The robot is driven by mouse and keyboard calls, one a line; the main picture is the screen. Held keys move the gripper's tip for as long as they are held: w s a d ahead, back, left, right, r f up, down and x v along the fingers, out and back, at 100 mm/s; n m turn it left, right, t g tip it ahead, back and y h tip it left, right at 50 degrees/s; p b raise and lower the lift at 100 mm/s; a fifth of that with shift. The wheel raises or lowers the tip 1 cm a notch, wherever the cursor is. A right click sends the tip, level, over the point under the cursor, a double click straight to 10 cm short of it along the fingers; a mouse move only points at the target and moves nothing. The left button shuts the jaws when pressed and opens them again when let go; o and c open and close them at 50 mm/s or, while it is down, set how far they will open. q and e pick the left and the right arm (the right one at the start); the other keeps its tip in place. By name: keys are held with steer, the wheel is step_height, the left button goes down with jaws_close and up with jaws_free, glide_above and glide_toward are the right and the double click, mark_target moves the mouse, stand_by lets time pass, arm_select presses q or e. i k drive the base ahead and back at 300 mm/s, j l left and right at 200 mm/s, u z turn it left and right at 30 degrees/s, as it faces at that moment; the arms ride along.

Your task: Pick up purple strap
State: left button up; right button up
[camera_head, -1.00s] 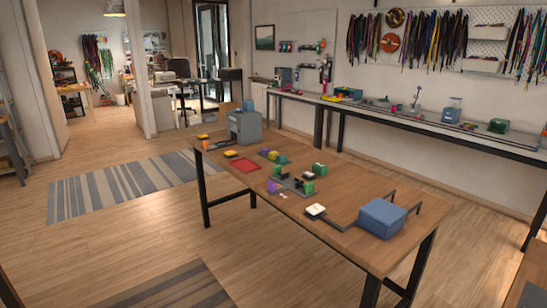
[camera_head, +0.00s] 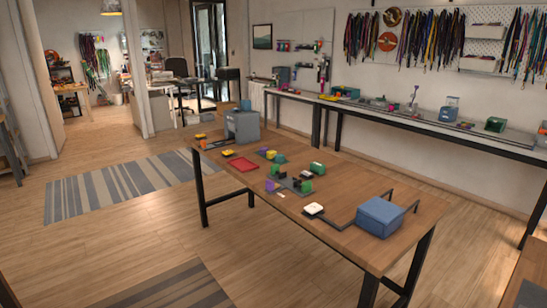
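I cannot single out a purple strap for certain. Many thin straps in mixed colours, some purplish, hang on the back wall in a left bunch (camera_head: 387,38), a middle bunch (camera_head: 436,38) and a right bunch (camera_head: 524,40). A small purple item (camera_head: 270,185) lies near the front edge of the wooden table (camera_head: 250,203); it is too small to tell what it is. Neither of my grippers is in view.
The wooden table also carries a grey machine (camera_head: 241,126), a red tray (camera_head: 242,164), small coloured parts and a blue box (camera_head: 380,217). A long bench (camera_head: 400,117) runs along the back wall. Floor (camera_head: 130,245) is open left of the table, with striped rugs (camera_head: 120,185).

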mark_target(262, 150)
steer(key=i+j+z, duration=0.2)
steer(key=i+j, duration=0.25)
steer(key=i, duration=0.25)
steer(key=i+j+z, duration=0.2)
steer(key=i+j, duration=0.4)
steer(key=i, duration=0.1)
